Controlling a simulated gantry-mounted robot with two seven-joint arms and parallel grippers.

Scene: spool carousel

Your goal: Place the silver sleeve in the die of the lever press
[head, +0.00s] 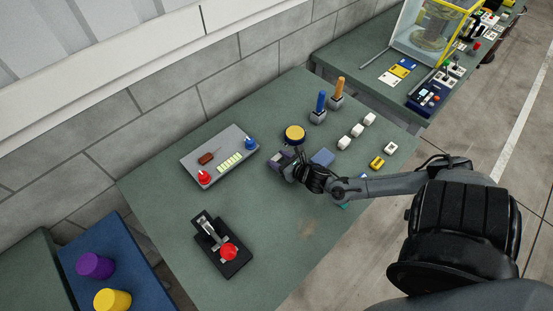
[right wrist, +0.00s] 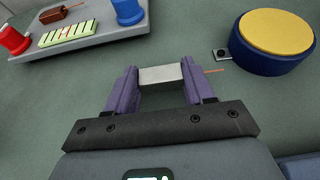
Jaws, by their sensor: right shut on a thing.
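A thin copper-coloured line shows just beyond the right finger. I cannot make out the sleeve in the head view. The lever press (head: 222,246), with a black base, a metal upper part and a red ball knob (head: 229,252), stands nearer the front, below and left of my gripper. Its die is too small to tell. My left gripper is not in view.
A grey panel (head: 232,143) with red and blue knobs lies left of my gripper. Table between gripper and press is clear.

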